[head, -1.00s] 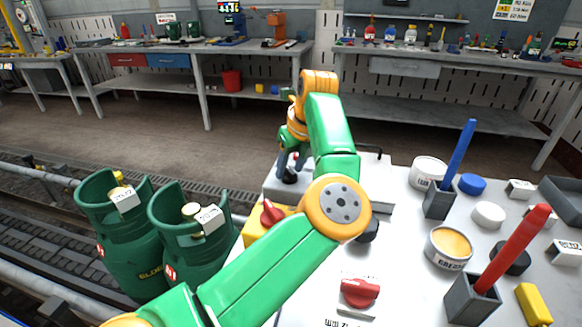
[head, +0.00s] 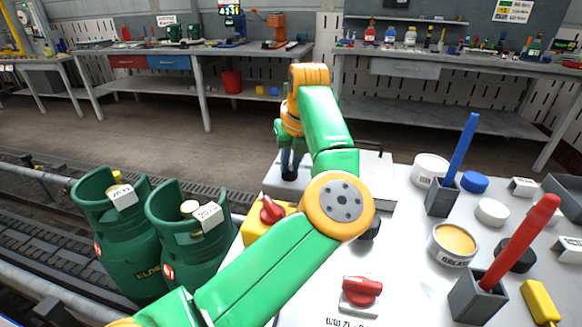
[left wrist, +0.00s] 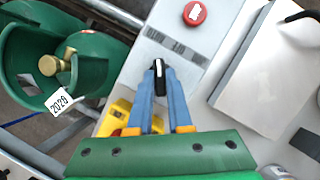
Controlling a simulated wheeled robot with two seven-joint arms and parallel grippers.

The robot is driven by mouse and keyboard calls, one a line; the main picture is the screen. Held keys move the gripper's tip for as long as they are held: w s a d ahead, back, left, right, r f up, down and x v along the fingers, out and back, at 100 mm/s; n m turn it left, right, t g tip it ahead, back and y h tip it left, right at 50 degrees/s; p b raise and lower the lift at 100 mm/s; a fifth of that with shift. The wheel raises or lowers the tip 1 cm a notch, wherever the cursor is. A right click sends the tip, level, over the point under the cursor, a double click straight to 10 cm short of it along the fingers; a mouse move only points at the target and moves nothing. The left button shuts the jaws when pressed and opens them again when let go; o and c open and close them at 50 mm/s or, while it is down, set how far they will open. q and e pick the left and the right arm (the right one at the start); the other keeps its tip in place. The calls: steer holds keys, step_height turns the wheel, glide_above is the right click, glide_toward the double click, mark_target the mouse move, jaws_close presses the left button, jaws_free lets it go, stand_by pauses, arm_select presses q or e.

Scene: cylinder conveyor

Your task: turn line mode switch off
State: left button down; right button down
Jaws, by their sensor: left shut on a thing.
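In the head view the left gripper (head: 290,168) reaches down to the panel behind my arm. The knob is largely hidden there by the fingers and arm. My right gripper is not in view.
A red button (left wrist: 195,13) sits beyond the knob. A yellow box with a red knob (head: 271,210) is close by, and another red knob (head: 362,288) is nearer. Green gas cylinders (head: 190,240) stand at left. Cans, caps and pen holders (head: 478,297) crowd the right.

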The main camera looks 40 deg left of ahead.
arm_select(q)
steer(key=m+t+b, duration=0.1)
steer(key=m+b, duration=0.1)
steer(key=m, duration=0.1)
steer(key=shift+s+a+f+h, duration=0.1)
steer(key=shift+f+h, duration=0.05)
steer(key=shift+h, duration=0.25)
steer(key=shift+m+t+h+b, duration=0.4)
steer(key=shift+m+b, duration=0.1)
steer(key=shift+m, duration=1.1)
steer(key=c, duration=0.8)
jaws_free()
steer(key=shift+c, duration=0.2)
steer(key=shift+r, duration=0.25)
steer(key=v, duration=0.7)
steer(key=shift+p, duration=0.45)
